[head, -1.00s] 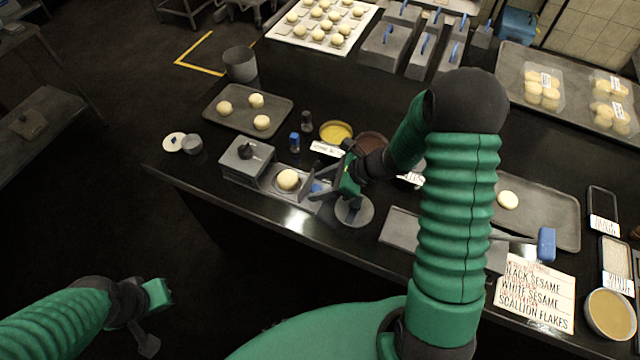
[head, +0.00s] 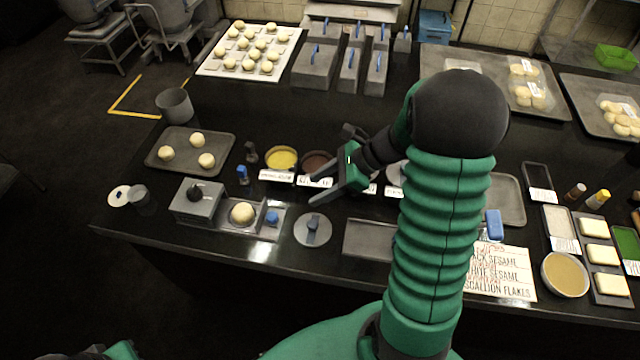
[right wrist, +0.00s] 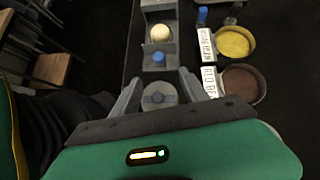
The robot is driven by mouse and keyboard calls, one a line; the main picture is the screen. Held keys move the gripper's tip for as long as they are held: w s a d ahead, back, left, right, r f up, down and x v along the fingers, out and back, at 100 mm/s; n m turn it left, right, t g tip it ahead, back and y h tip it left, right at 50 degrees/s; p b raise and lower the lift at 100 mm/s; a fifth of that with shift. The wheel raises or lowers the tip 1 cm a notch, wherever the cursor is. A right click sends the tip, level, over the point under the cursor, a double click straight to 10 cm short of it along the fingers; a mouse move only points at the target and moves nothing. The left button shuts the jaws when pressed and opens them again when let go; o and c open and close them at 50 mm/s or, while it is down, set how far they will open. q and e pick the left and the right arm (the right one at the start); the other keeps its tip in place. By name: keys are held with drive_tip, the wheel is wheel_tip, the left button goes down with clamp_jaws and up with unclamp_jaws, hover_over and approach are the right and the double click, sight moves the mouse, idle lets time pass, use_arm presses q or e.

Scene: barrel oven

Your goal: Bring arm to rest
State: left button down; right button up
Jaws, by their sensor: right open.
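My right gripper (head: 318,184) is open and empty above the counter, its arm filling the middle right of the head view. In the right wrist view its two fingers (right wrist: 158,92) are spread, with a round grey disc (right wrist: 159,97) seen below between them. In the head view this disc (head: 313,230) lies on the counter, clear of the gripper. My left arm shows only as a piece at the bottom left edge; its gripper cannot be made out.
A grey scale-like box (head: 197,201) with a dough ball (head: 242,213) beside it stands left of the disc. A tray of dough balls (head: 170,138), a yellow bowl (head: 282,159) and a brown bowl (head: 318,164) are behind. The sesame label sheet (head: 500,272) lies right. Dark floor is free at left.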

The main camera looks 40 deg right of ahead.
idle(0.4)
drive_tip(key=s+a+f+n+g+h, duration=0.1)
drive_tip(key=a+n, duration=0.5)
drive_tip(key=n, duration=0.7)
drive_tip(key=s+a+f+n+g+h, duration=0.2)
drive_tip(key=s+a+n+h, duration=0.3)
drive_tip(key=n, duration=0.8)
drive_tip(key=shift+a+f+h, duration=0.4)
drive_tip(key=shift+a, duration=0.6)
drive_tip(key=shift+a, duration=0.1)
drive_tip(key=shift+a+r, duration=0.1)
drive_tip(key=shift+a, duration=0.2)
